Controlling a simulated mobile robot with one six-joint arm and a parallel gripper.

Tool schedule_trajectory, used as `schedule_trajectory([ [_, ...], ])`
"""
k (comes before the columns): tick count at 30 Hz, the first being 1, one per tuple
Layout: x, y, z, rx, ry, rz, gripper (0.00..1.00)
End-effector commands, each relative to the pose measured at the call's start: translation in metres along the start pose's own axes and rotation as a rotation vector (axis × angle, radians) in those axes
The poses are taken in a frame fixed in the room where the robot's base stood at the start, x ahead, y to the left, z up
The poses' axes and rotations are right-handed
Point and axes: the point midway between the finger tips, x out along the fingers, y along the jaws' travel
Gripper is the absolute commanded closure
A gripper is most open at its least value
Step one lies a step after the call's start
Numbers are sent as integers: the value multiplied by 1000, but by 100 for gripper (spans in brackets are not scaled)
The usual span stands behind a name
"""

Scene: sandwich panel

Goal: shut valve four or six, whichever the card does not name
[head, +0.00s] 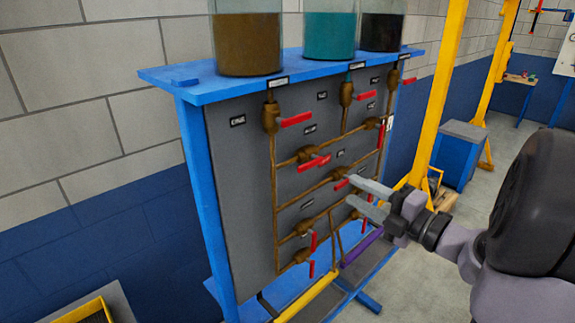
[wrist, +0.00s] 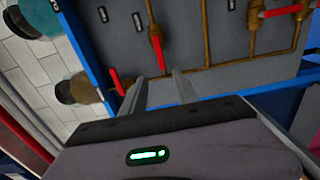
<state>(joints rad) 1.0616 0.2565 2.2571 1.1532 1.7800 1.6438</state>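A grey valve panel (head: 235,190) in a blue frame carries brown pipes and several valves with red handles. One handle (head: 296,119) is at the upper left, another (head: 314,162) lower at mid-left, and one (head: 342,183) close to my fingertips. Small dark labels sit beside valves; their text is too small to read. A small white patch (head: 389,123) at the panel's right edge may be a card. My gripper (head: 350,189) is open in front of the panel. In the wrist view a red handle (wrist: 156,55) lies just beyond the gap between my fingers (wrist: 159,78), which look empty.
Tanks with brown (head: 247,45), teal (head: 330,35) and dark (head: 382,32) liquid stand on the blue top shelf (head: 180,84). Yellow posts (head: 440,90) and a blue-grey cabinet (head: 455,155) stand to the right. Open floor (head: 410,285) lies at the lower right.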

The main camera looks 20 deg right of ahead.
Motion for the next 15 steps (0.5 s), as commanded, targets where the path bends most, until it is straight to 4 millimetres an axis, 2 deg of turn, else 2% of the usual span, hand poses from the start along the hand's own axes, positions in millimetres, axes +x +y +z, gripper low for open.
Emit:
schedule_trajectory([
  [3,37,-3,-3,-4,9,0,64],
  [9,97,-3,-4,-4,9,-1,64],
  [15,136,-2,-3,-5,7,-2,64],
])
